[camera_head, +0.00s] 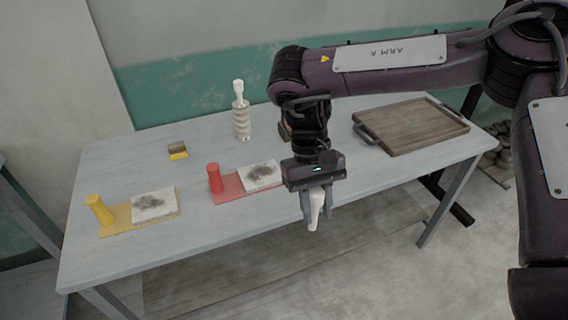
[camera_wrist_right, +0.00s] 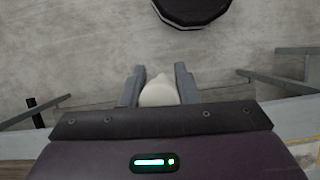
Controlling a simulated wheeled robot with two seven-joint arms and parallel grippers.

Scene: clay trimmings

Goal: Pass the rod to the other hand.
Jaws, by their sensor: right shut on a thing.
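My right gripper (camera_head: 318,212) points downward over the table's front edge in the head view. It is shut on a whitish rod (camera_head: 315,208), whose tapered lower end sticks out below the fingers. In the right wrist view the rod's pale rounded end (camera_wrist_right: 159,91) sits between the two fingers of the right gripper (camera_wrist_right: 158,86). My left gripper is in neither view.
The grey table (camera_head: 120,165) holds a yellow board (camera_head: 112,222) and a red board (camera_head: 228,188), each with a like-coloured upright cylinder and a smudged white slab.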

